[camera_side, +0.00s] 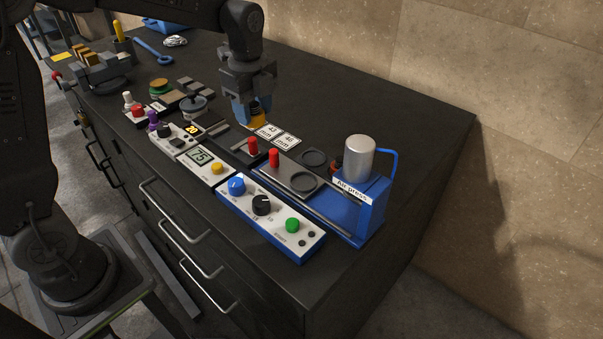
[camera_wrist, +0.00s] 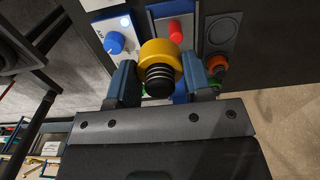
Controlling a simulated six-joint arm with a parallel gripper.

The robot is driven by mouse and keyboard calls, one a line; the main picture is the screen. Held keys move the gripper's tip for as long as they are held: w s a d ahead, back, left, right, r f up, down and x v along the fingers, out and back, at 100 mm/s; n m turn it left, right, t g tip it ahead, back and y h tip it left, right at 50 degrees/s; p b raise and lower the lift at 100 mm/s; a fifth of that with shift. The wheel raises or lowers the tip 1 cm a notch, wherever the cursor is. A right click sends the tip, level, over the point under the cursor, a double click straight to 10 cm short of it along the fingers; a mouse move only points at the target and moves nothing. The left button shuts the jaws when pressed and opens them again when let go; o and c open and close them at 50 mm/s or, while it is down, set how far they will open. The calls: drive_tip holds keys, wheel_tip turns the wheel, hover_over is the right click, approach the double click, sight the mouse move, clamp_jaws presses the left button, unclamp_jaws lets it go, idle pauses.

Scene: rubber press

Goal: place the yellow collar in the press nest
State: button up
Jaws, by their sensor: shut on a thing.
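The yellow collar (camera_wrist: 158,51) is between the two blue fingers of my gripper (camera_wrist: 159,74) in the wrist view. A dark ribbed round part shows just in front of it. In the side view my gripper (camera_side: 253,112) is shut on the collar (camera_side: 262,119), held over the bench near the white number cards; its exact height is hard to tell. The blue air press (camera_side: 366,205), with a silver cylinder, stands to the right, apart from my gripper. A grey plate beside it has a round recess (camera_side: 303,182), which looks empty; I cannot tell if this is the nest.
A control box (camera_side: 275,222) with blue, black and green knobs sits along the front edge. Red handles (camera_side: 274,157) stand up between my gripper and the press. The back right of the bench (camera_side: 400,125) is clear.

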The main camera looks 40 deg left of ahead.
hover_over(303, 183)
wheel_tip(303, 183, down, 7)
drive_tip(key=shift+f, duration=1.95)
drive_tip(key=shift+f, duration=0.2)
drive_tip(key=o, duration=1)
drive_tip(key=shift+o, duration=0.2)
